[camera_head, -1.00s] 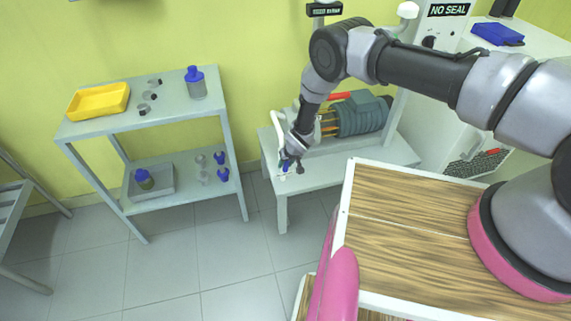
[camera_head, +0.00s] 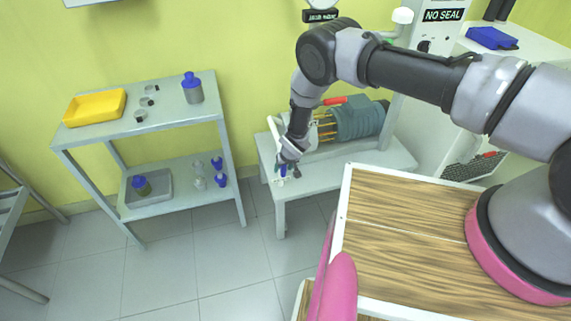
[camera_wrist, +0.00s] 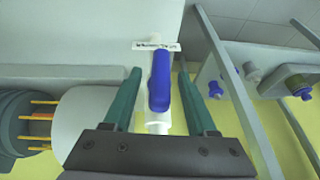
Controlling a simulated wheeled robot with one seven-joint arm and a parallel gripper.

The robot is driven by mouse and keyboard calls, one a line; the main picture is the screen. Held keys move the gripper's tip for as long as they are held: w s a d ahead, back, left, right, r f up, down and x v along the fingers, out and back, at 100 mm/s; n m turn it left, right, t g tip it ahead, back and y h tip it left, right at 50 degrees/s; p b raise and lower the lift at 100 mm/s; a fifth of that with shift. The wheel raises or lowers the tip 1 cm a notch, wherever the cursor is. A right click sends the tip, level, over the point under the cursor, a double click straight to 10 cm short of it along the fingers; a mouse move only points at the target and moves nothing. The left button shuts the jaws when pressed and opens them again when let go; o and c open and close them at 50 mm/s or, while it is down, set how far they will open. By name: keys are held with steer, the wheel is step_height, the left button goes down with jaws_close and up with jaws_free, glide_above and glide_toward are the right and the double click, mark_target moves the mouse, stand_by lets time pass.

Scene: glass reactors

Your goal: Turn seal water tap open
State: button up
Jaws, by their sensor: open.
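The seal water tap shows in the wrist view as a blue lever handle (camera_wrist: 160,82) on a white pipe (camera_wrist: 157,125), with a small white label (camera_wrist: 156,45) beyond it. My gripper (camera_wrist: 160,85) is open, with one dark green finger on each side of the blue handle and a gap to each. In the head view my gripper (camera_head: 287,168) is at the left end of the low bench, and only a bit of the blue handle (camera_head: 283,171) shows beside it. The label's words are too small to read surely.
A grey-green pump motor (camera_head: 355,120) with a red part stands on the low bench (camera_head: 335,174) right of my gripper. A shelf table (camera_head: 170,116) with a yellow tray (camera_head: 95,107) and blue-capped bottles stands to the left. Floor (camera_head: 225,265) between them is clear.

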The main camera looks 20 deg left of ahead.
steer(key=v, duration=0.9)
steer(key=shift+r, duration=0.3)
steer(key=shift+s+d, duration=0.1)
steer(key=shift+s, duration=0.05)
